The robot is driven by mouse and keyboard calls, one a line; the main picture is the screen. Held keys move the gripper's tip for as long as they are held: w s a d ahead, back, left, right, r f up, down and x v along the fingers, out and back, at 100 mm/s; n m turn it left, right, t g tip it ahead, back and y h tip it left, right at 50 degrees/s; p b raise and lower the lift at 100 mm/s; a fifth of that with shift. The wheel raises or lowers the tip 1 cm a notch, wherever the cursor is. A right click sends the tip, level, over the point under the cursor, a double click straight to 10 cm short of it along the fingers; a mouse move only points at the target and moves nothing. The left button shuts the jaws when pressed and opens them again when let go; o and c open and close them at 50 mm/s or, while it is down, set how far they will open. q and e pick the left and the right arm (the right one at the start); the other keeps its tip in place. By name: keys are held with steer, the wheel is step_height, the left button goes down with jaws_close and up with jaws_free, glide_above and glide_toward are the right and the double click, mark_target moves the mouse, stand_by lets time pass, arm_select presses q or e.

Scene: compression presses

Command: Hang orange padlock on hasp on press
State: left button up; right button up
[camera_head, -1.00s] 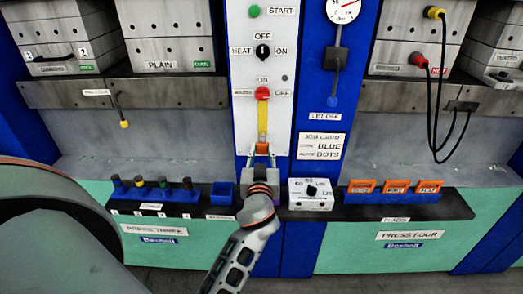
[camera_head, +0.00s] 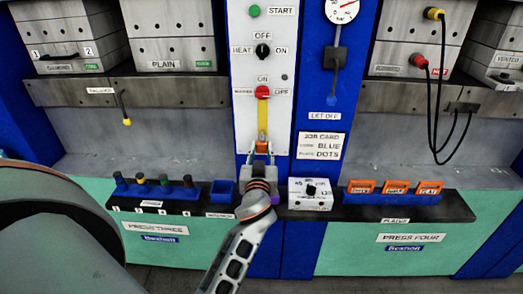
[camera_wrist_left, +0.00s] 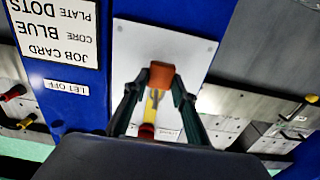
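The orange padlock (camera_wrist_left: 161,75) sits between the two fingertips of my left gripper (camera_wrist_left: 157,88) in the wrist view; the fingers are closed on its sides. In the head view my left gripper (camera_head: 261,150) is in front of the lower part of the white panel, and the padlock is mostly hidden there. A yellow strip (camera_head: 263,122), which may be the hasp, runs down from the red switch (camera_head: 263,92) toward the gripper. Whether the padlock touches the strip cannot be told. My right gripper is not in view.
A blue rack with several pegs (camera_head: 157,194) and an empty blue bin (camera_head: 222,193) stand left of my wrist. A white box with a black knob (camera_head: 311,204) and a blue holder with orange tags (camera_head: 390,198) stand to the right. A gauge lever (camera_head: 335,62) hangs upper right.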

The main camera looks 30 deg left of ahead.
arm_select(q)
steer(key=o, duration=0.4)
